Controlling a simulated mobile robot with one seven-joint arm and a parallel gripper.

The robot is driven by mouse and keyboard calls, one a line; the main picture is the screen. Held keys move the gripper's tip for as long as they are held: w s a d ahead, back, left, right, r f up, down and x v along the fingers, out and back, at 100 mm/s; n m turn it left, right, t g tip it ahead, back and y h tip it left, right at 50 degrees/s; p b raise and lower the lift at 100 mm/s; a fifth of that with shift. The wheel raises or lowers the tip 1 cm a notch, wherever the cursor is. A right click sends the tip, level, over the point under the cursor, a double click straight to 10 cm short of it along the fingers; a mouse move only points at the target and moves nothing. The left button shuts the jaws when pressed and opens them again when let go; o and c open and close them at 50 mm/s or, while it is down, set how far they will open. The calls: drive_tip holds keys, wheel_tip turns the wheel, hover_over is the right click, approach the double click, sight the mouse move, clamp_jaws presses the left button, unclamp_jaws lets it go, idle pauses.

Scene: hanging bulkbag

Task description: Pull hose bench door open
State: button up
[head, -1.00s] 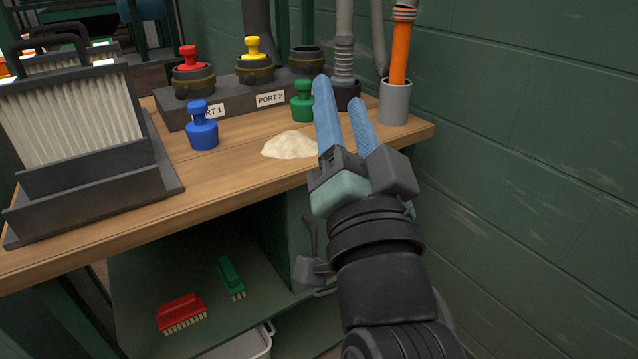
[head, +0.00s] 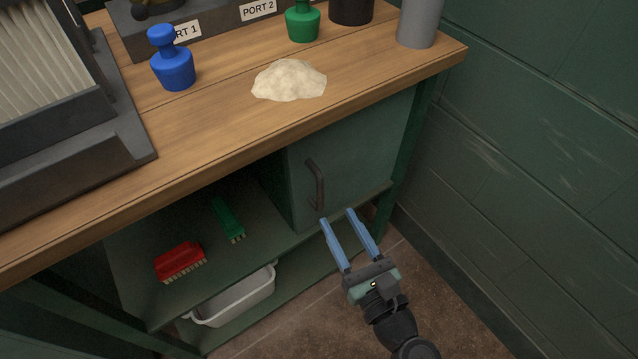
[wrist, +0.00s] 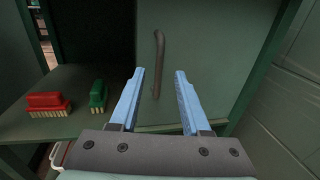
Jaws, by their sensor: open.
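The hose bench door (head: 355,150) is a green panel under the right end of the wooden bench top, and it looks shut. Its dark, bar-shaped handle (head: 317,185) stands upright near the door's left edge. My gripper (head: 338,216) is open and empty, with two blue fingers, in front of and just below the handle. In the wrist view the door (wrist: 205,50) fills the middle right. The handle (wrist: 158,62) shows there beyond the fingertips, between them and nearer the left finger. The fingers appear apart from the handle.
A red brush (head: 180,260) and a green brush (head: 228,218) lie on the open shelf left of the door. A white bin (head: 235,297) sits below. A powder pile (head: 289,80) and a blue plug (head: 172,62) are on the bench top. A green wall (head: 540,130) closes the right side.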

sight(322, 190)
drive_tip(key=b+x, duration=0.2)
drive_tip(key=x, duration=0.7)
drive_tip(key=shift+w+a, duration=0.1)
drive_tip(key=shift+w, duration=0.05)
clamp_jaws()
idle(1.1)
